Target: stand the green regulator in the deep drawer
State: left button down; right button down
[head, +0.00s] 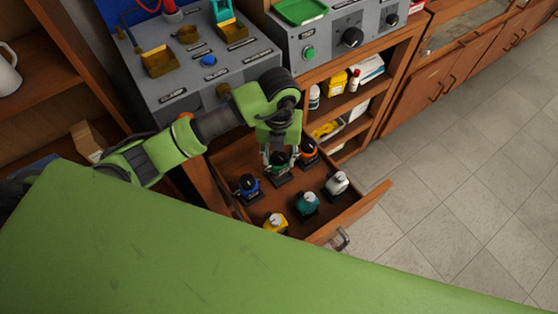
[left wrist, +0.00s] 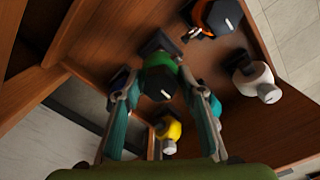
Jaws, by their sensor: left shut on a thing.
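The green regulator (head: 281,162), with a black cap and dark base, is upright inside the open wooden drawer (head: 365,204), towards its back. My left gripper (head: 279,154) comes down from above and is shut on it. In the left wrist view the regulator (left wrist: 160,77) sits between the two fingers of the gripper (left wrist: 161,86). Its base appears at or very near the drawer floor; I cannot tell if it touches. My right gripper is not in view.
Around it in the drawer stand a blue regulator (head: 248,187), an orange one (head: 309,150), a teal one (head: 307,203), a white one (head: 337,183) and a yellow one (head: 275,223). The grey test bench (head: 205,75) is behind; shelves (head: 352,100) are to the right.

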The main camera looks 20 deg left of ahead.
pick_arm(q)
jog(key=shift+w+f+p, duration=0.2)
jog(key=shift+f+p, duration=0.1)
jog(key=shift+f, duration=1.45)
jog(key=shift+f, duration=0.15)
jog(key=c, duration=1.4)
grip_release()
jog(key=shift+o, duration=0.2)
notch_tip(320, 180, up, 12)
jog(key=shift+r+b, duration=0.15)
jog(key=shift+b, duration=0.3)
jog(key=shift+r, duration=0.1)
